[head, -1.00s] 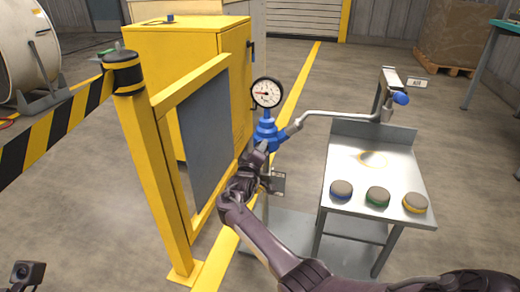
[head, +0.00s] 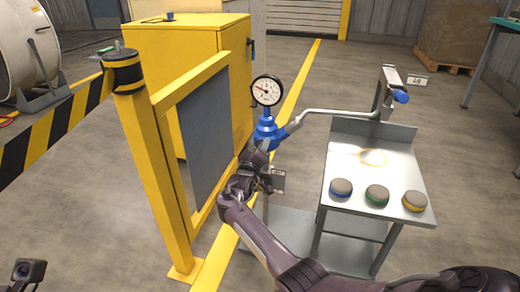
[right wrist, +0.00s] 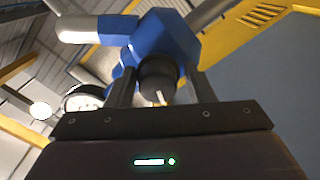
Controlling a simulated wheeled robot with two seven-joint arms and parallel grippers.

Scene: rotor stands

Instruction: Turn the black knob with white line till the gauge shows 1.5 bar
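The black knob (right wrist: 158,78) with a white line sits under the blue valve body (right wrist: 165,38) in the right wrist view. My right gripper (right wrist: 162,85) has one finger on each side of it and appears shut on it, though contact is hard to see. In the head view my right gripper (head: 263,155) is just below the blue valve (head: 265,130) and hides the knob. The round white gauge (head: 266,90) stands above the valve. Its needle points to the upper left; the numbers are too small to read.
A metal table (head: 350,178) with several coloured-rim buttons stands to the right, below a pipe (head: 340,113) with a blue-handled end. A yellow guard frame (head: 160,180) stands close on the left, before a yellow cabinet (head: 185,50).

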